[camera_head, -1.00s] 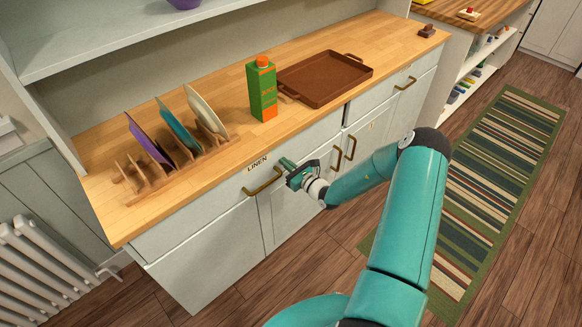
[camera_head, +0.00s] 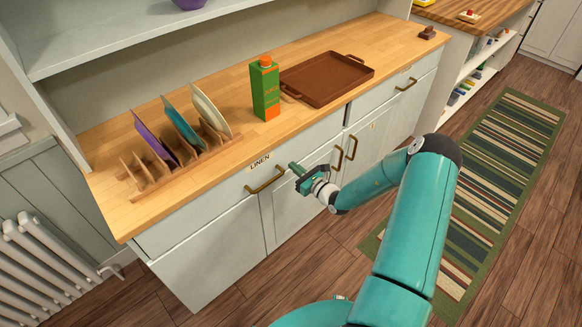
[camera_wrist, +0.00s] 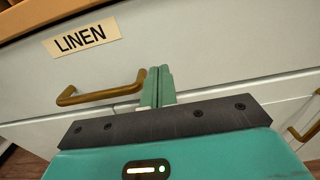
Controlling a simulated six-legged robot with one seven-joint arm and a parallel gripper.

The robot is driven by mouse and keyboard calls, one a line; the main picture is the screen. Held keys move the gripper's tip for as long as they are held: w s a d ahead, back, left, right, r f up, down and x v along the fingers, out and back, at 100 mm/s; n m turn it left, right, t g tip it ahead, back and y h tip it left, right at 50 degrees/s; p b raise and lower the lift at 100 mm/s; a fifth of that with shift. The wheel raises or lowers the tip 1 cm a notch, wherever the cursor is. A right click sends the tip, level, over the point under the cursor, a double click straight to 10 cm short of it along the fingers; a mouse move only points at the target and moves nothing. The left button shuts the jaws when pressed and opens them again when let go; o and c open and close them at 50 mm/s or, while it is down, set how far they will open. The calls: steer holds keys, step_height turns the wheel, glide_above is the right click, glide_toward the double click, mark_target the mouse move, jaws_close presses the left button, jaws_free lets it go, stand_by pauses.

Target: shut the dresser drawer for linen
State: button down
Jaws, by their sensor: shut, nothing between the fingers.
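The linen drawer (camera_head: 210,208) is at the left end of the pale dresser, below the wooden top. Its front looks flush or almost flush with the cabinet; a small gap cannot be ruled out. Its label (camera_wrist: 82,39) reads LINEN, and its brass handle (camera_head: 265,181) also shows in the wrist view (camera_wrist: 100,94). My gripper (camera_head: 293,167) is shut and empty, just right of the handle. In the wrist view its fingertips (camera_wrist: 158,72) point at the drawer front beside the handle's right end, apart from the handle. Whether they touch the front cannot be told.
On the top stand a plate rack (camera_head: 180,165) with several plates, a juice carton (camera_head: 265,92) and a brown tray (camera_head: 328,78). Door handles (camera_head: 345,152) stick out right of my gripper. A radiator (camera_head: 45,262) is at left; a striped rug (camera_head: 490,180) lies at right.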

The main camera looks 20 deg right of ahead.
steer(key=v, duration=1)
steer(key=s+a+r+n+g+y, duration=0.2)
steer(key=s+a+r+n+g, duration=0.4)
steer(key=a+r+n, duration=0.4)
steer(key=s+a+r+n+g+y, duration=0.2)
steer(key=s+a+r+n+g, duration=0.1)
steer(key=a+r+n+g, duration=0.6)
steer(key=s+r+n+t+h, duration=0.3)
steer(key=s+r+n+h, duration=0.7)
steer(key=s+r+n, duration=0.3)
steer(key=s+r, duration=0.3)
steer(key=r, duration=0.1)
steer(key=shift+s+d+r+t, duration=0.2)
steer(key=shift+s+r+t, duration=0.1)
steer(key=shift+s, duration=0.1)
steer(key=shift+d, duration=0.2)
